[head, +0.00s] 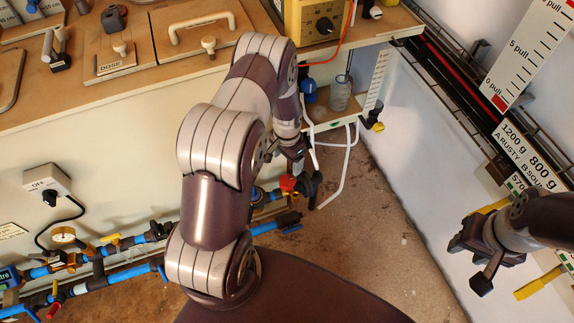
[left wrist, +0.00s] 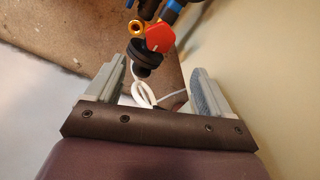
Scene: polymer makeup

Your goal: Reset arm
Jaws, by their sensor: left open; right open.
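My left arm rises through the middle of the head view and bends down at the far end. My left gripper (head: 298,165) hangs there above the floor, beside the blue pipework, partly hidden by its own wrist. In the left wrist view my left gripper (left wrist: 155,85) is open, its two grey fingers wide apart with nothing held. A black pipe end and a white hose show beyond and between the fingers. My right gripper (head: 472,262) is at the right of the head view, open and empty, in front of the white wall panel.
Blue pipes (head: 130,272) with valves run along the lower left. A red valve handle (head: 287,183) is close to my left gripper; it also shows in the left wrist view (left wrist: 160,38). The brown floor (head: 375,225) is clear.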

